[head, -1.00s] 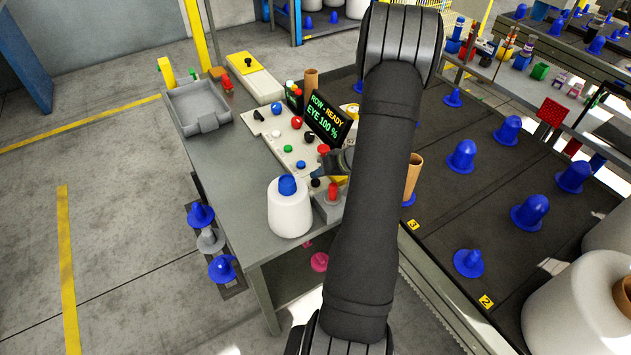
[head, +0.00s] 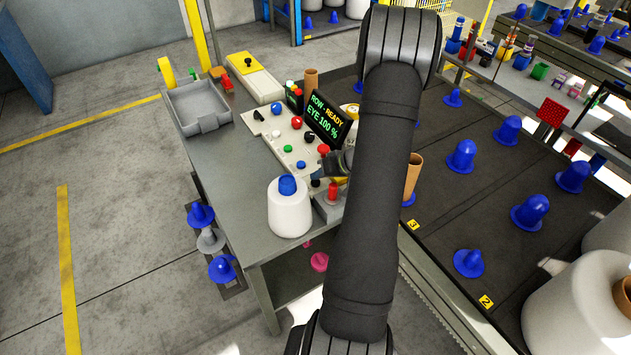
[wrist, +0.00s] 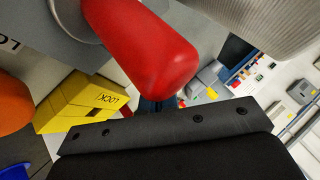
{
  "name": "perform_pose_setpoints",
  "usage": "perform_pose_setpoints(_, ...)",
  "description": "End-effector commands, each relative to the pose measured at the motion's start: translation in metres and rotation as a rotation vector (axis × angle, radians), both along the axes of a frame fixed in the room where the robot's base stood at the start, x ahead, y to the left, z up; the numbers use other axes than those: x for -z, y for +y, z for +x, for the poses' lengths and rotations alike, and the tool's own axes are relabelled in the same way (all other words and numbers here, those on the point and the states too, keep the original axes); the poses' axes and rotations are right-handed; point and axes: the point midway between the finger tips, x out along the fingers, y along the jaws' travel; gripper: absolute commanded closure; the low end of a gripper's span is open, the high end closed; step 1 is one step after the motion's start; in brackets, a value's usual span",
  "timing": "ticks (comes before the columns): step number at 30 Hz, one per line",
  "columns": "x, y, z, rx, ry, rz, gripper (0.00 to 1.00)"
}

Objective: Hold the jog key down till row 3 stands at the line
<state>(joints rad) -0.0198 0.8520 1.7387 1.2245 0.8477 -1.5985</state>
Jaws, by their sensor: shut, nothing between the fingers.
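The control panel (head: 272,128) lies on the grey bench with coloured buttons, among them green (head: 287,149), blue (head: 301,165) and red (head: 297,123). I cannot tell which one is the jog key. Its display (head: 322,118) reads "ROW - READY" and "EYE 100 %". My gripper (head: 341,165) is at the panel's near right end, mostly hidden behind my arm; its fingertips and any contact are not clear. It is shut and empty. The wrist view shows a large red rounded handle (wrist: 150,45) close in front of my gripper. The row 3 label (head: 411,225) is on the belt's edge.
A white yarn bobbin (head: 290,212) with a blue top stands at the bench's near edge. A red post (head: 332,192) on a grey base is close to my gripper. A yellow block marked "LOCK" (wrist: 80,101) shows in the wrist view. Several blue cones stand on the dark belt (head: 435,170).

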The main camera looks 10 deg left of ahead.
Motion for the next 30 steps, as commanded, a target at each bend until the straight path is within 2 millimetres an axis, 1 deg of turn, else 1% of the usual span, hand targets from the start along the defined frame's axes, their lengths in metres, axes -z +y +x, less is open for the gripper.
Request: perform_pose_setpoints(30,0.0095,0.0000,0.0001,0.001,-0.001,0.001,1.00)
